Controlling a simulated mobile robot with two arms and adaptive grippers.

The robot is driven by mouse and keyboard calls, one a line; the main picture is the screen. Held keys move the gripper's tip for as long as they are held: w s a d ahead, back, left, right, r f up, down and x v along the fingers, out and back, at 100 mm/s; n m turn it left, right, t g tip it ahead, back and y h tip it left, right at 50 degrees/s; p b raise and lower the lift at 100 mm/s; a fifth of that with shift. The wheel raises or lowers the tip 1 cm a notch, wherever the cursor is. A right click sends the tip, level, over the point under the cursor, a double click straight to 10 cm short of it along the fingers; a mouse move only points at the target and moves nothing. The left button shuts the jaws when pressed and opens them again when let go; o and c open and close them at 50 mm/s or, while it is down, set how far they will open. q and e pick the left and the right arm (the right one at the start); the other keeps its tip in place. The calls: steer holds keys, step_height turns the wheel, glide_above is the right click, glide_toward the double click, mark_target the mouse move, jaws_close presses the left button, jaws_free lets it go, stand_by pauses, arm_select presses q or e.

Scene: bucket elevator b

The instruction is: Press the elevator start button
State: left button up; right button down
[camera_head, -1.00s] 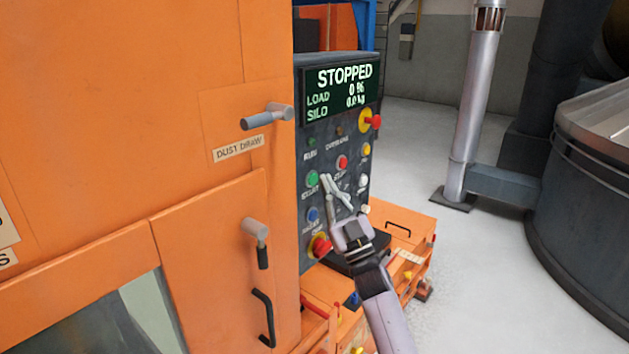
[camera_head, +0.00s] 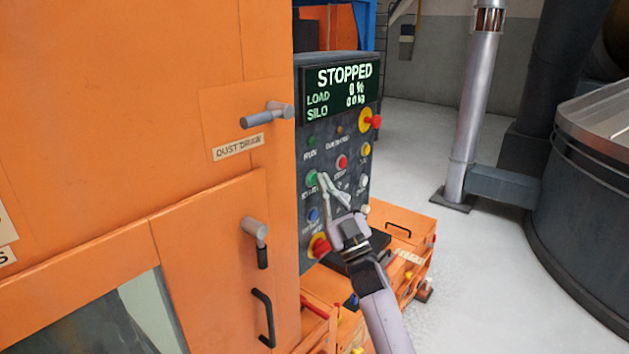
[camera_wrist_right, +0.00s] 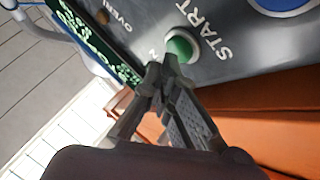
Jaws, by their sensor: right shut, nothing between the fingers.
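The control panel (camera_head: 337,152) is a dark grey face beside the orange machine, and its screen (camera_head: 341,88) reads STOPPED. The green start button (camera_head: 311,178) sits at the panel's left side. In the right wrist view the green button (camera_wrist_right: 180,48), beside the label START, is just beyond the fingertips. My right gripper (camera_head: 322,177) is shut and empty, its tips right by the green button. I cannot tell whether the tips touch it. My left gripper is not in view.
Close around are a red button (camera_head: 342,162), a blue button (camera_head: 313,214) and a red mushroom button (camera_head: 320,246) on yellow. Handles (camera_head: 267,116) stick out of the orange cabinet at left. Clear floor lies right of the panel.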

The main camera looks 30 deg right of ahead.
steer(key=shift+w+a, duration=0.15)
steer(key=shift+w, duration=0.2)
stand_by(0.5)
steer(key=shift+s, duration=0.15)
steer(key=shift+s+d, duration=0.3)
steer(key=shift+s, duration=0.3)
steer(key=s, duration=0.1)
steer(key=s+d+p, duration=0.1)
steer(key=s, duration=0.1)
steer(key=s+d, duration=0.1)
steer(key=shift+s+p, duration=0.3)
steer(key=shift+p, duration=0.1)
stand_by(0.8)
